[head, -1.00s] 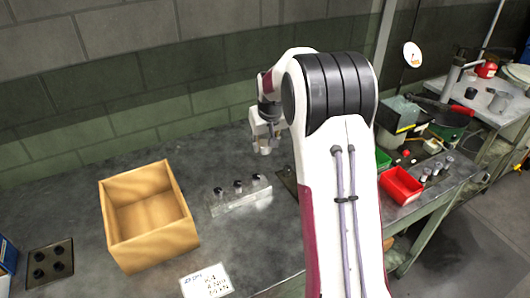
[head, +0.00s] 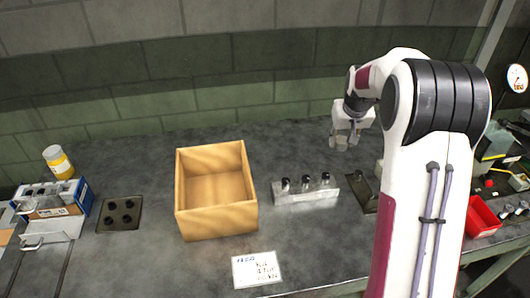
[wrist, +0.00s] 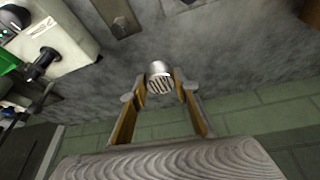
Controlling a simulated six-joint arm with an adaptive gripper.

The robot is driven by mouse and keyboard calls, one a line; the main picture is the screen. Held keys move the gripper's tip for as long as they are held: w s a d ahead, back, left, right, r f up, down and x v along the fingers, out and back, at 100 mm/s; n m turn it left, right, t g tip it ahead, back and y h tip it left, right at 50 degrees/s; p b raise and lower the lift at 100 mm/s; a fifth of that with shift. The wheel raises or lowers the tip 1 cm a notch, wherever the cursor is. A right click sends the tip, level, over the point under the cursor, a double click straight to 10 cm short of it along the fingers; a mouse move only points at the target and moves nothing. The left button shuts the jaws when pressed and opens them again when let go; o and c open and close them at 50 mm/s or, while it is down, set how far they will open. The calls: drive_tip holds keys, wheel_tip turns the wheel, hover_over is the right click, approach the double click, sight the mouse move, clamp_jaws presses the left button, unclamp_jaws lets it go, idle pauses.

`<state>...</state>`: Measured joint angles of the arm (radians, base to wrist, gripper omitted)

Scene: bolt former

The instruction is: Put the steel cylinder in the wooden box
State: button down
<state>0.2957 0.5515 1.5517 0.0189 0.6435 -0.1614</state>
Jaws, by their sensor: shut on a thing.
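The steel cylinder (wrist: 160,77) is a short, shiny grey piece with a ridged end. In the wrist view it sits between the two fingertips of my gripper (wrist: 160,92), which is shut on it. In the head view my gripper (head: 341,140) hangs above the table at the back, right of the rack. The cylinder is too small to tell apart clearly there. The open wooden box (head: 218,222) stands on the table left of my gripper, with a bare inside floor in view.
A clear rack (head: 306,196) with several dark-topped pieces stands between box and gripper. A paper note (head: 257,269) lies in front. A dark plate with holes (head: 119,214), a blue box (head: 78,206) and a yellow-labelled jar (head: 58,162) are left. A red bin (head: 481,217) is right.

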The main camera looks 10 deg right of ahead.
sight(339, 141)
drive_tip(key=shift+r, duration=0.15)
drive_tip(key=r, duration=0.4)
drive_tip(key=a+r, duration=0.1)
drive_tip(key=r, duration=0.1)
drive_tip(key=shift+r, duration=0.15)
drive_tip(key=s+a+n+y, duration=0.1)
drive_tip(key=s+a, duration=0.3)
drive_tip(key=a, duration=0.9)
drive_tip(key=s+a+n, duration=0.2)
drive_tip(key=s+a, duration=0.2)
drive_tip(key=a, duration=0.8)
drive_tip(key=s+a+n+y, duration=0.1)
drive_tip(key=s+a, duration=0.2)
drive_tip(key=a, duration=1)
drive_tip(key=shift+g, duration=0.4)
drive_tip(key=f, duration=0.5)
drive_tip(key=shift+s+d+f, duration=0.1)
drive_tip(key=shift+s+d, duration=0.05)
drive_tip(key=shift+d, duration=0.1)
drive_tip(key=shift+f, duration=3.15)
